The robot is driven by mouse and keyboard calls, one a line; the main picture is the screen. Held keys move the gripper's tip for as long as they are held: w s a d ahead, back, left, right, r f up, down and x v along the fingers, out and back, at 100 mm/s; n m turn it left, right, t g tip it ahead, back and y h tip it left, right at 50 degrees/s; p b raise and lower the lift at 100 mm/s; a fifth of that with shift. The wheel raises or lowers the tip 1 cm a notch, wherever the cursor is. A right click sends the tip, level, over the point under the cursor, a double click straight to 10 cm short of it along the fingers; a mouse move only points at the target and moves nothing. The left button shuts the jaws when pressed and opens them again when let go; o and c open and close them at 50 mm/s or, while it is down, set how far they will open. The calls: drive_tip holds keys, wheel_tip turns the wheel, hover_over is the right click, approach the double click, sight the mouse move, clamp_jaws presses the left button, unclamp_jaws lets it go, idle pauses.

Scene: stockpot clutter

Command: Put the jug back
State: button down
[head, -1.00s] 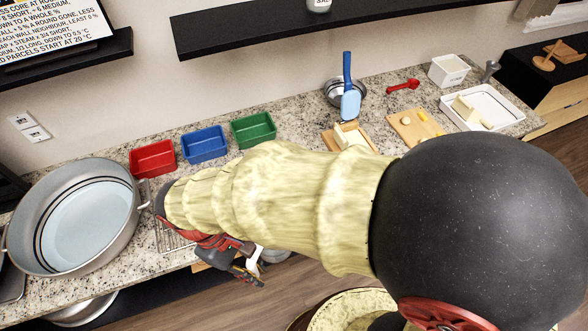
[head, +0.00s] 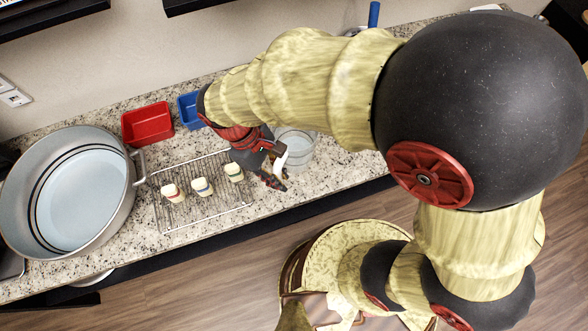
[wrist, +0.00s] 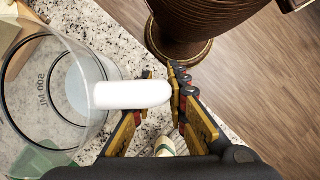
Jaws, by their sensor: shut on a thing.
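The jug (head: 297,150) is clear, with a white handle (head: 279,158), and is over the counter just right of the wire rack. In the wrist view the jug (wrist: 62,125) fills the left side, with "500 ML" on its wall, and its white handle (wrist: 130,94) reaches between my fingers. My gripper (head: 276,166) is shut on the handle; it also shows in the wrist view (wrist: 163,86). The jug looks about upright. I cannot tell whether its base touches the counter.
A wire rack (head: 215,211) holds three pale pieces with coloured bands (head: 202,187). A large steel stockpot (head: 120,205) stands at the left. A red bin (head: 147,123) and a blue bin (head: 190,109) are along the back. The counter's front edge is close to the jug.

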sight(294, 172)
drive_tip(key=w+d+f, duration=0.1)
drive_tip(key=f, duration=0.1)
drive_tip(key=w+d+f+b, duration=0.1)
drive_tip(key=w+f, duration=0.1)
drive_tip(key=w+d+f, duration=0.1)
drive_tip(key=f, duration=0.1)
drive_tip(key=shift+w+d+b, duration=0.25)
drive_tip(key=shift+d+b, duration=0.05)
drive_tip(key=shift+w+d+f+b, duration=0.1)
drive_tip(key=shift+f+b, duration=0.15)
drive_tip(key=shift+f, duration=0.65)
drive_tip(key=shift+w+d+f+b, duration=0.1)
drive_tip(key=shift+f+b, duration=0.1)
drive_tip(key=shift+f, duration=0.8)
drive_tip(key=c, duration=1.7)
unclamp_jaws()
drive_tip(key=shift+c, duration=0.2)
